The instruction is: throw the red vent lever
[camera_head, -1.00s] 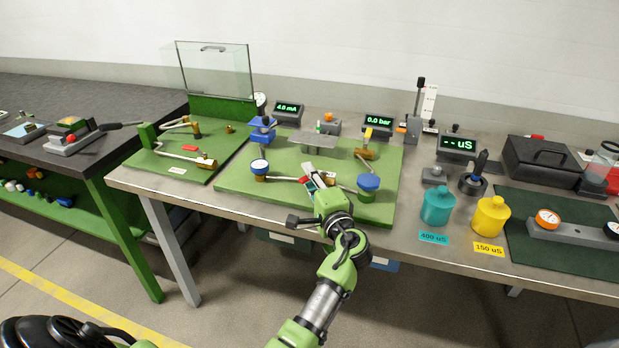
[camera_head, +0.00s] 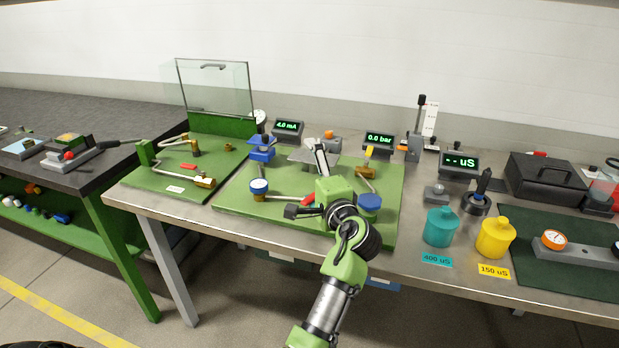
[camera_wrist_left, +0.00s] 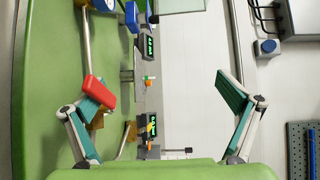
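A red lever (camera_head: 308,197) shows on the large green board (camera_head: 235,202), just left of my left gripper (camera_head: 322,158). Part of it is hidden by the gripper. In the left wrist view the red lever (camera_wrist_left: 98,94) overlaps the left finger, beside a brass fitting. I cannot tell whether they touch. My left gripper (camera_wrist_left: 165,108) is open, its fingers wide apart with nothing between them. A second red lever (camera_head: 188,167) lies on the smaller green board at the left. My right gripper is not in view.
Blue-capped valves (camera_head: 259,186) and (camera_head: 369,203) stand on either side of my gripper. A display (camera_head: 379,140) reading 0.0 bar stands behind. A teal bottle (camera_head: 440,227) and a yellow bottle (camera_head: 494,238) stand to the right. A clear panel (camera_head: 215,88) rises behind the left board.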

